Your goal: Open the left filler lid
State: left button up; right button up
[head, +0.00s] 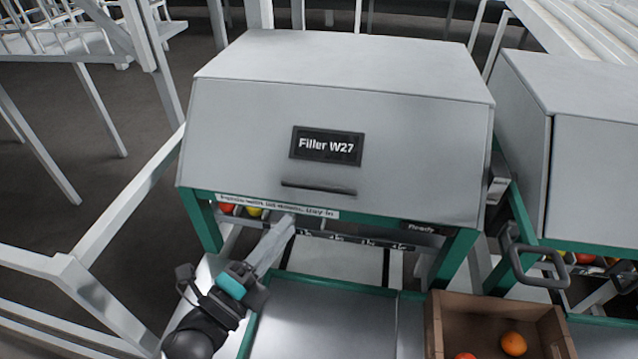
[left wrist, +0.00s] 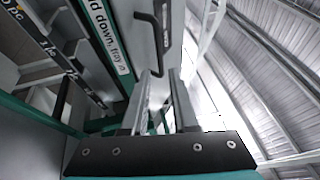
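The left filler lid (head: 243,127) is a large pale grey cover with a black sign reading "Filler W27" (head: 327,146). It is down on its green frame. A dark bar handle (head: 318,188) runs along the lower part of its front. My left gripper (head: 283,228) points up toward the lid from below, just under its lower edge and left of the handle. In the left wrist view, its two fingers (left wrist: 160,100) are apart with nothing held between them, and the dark handle (left wrist: 151,45) lies just beyond their tips. My right gripper is out of view.
A second grey filler (head: 597,165) stands close on the right, with a dark bracket-shaped handle (head: 532,262) in front. A brown crate (head: 437,325) holding tomatoes stands at the lower right. White rails (head: 95,290) run along the left. Tomatoes show below the lid.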

aim_at(318, 186)
pick_arm(q)
jog(key=x, duration=1.1)
jog(key=shift+f+p, duration=0.1)
jog(key=shift+p, duration=0.25)
grip_shut()
dwell(0.9)
